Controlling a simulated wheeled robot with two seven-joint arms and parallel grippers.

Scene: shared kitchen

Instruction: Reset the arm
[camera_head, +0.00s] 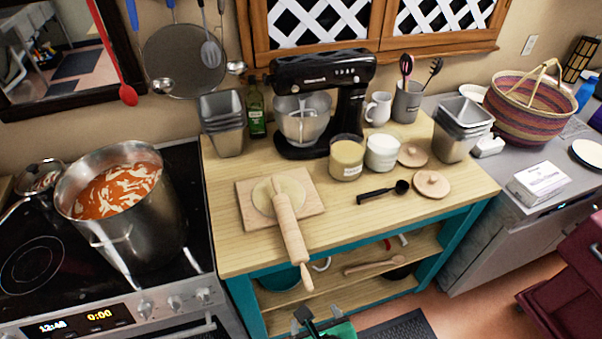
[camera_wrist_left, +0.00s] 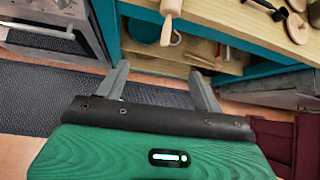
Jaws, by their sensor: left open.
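My left gripper (camera_wrist_left: 158,88) is open and empty in the left wrist view. Its two grey fingers stand apart in front of the teal-sided wooden island, above the floor. In the head view a green and dark part of my arm shows at the bottom edge, in front of the island's lower shelf. The finger gap cannot be made out there. My right gripper is not in view.
The wooden island top (camera_head: 225,255) holds a rolling pin (camera_head: 290,235), a black stand mixer (camera_head: 320,95), jars and a black scoop (camera_head: 383,192). A large soup pot (camera_head: 140,235) stands on the stove at left. A dark red object (camera_head: 570,265) is at right.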

